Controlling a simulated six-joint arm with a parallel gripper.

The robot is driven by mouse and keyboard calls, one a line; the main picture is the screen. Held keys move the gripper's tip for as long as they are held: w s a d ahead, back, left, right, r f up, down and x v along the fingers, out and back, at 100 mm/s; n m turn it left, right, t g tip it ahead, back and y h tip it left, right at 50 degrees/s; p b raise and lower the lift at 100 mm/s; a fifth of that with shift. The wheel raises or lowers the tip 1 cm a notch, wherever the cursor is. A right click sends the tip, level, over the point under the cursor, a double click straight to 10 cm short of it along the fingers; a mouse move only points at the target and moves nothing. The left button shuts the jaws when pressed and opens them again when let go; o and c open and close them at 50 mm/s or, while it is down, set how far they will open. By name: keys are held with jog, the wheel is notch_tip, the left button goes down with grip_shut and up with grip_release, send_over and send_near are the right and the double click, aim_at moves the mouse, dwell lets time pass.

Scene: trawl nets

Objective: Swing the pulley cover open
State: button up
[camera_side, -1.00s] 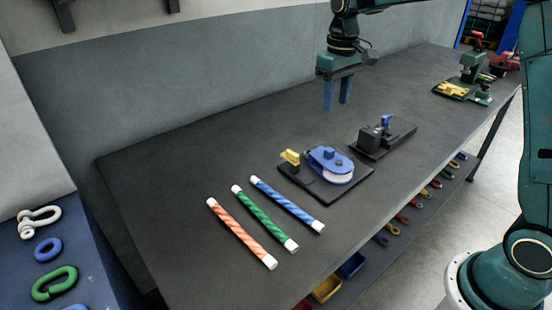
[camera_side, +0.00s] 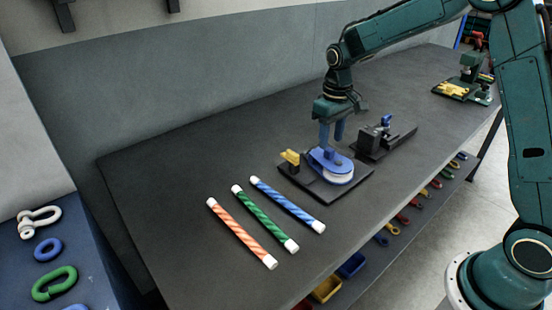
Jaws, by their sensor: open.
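The blue pulley cover (camera_side: 319,159) lies over a white pulley wheel (camera_side: 341,178) on a dark base plate (camera_side: 352,195). The fingertips are at or just above the raised part of the cover. I cannot tell whether they touch it, and they hide part of it.
A black fixture with a blue lever (camera_side: 386,121) stands close to the right of my gripper. Orange (camera_side: 240,232), green (camera_side: 263,217) and blue (camera_side: 286,204) striped rope pieces lie to the left. A green vise-like device (camera_side: 471,69) stands far right.

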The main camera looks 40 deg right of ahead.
aim_at(330, 150)
jog(key=shift+f, duration=1.55)
grip_shut()
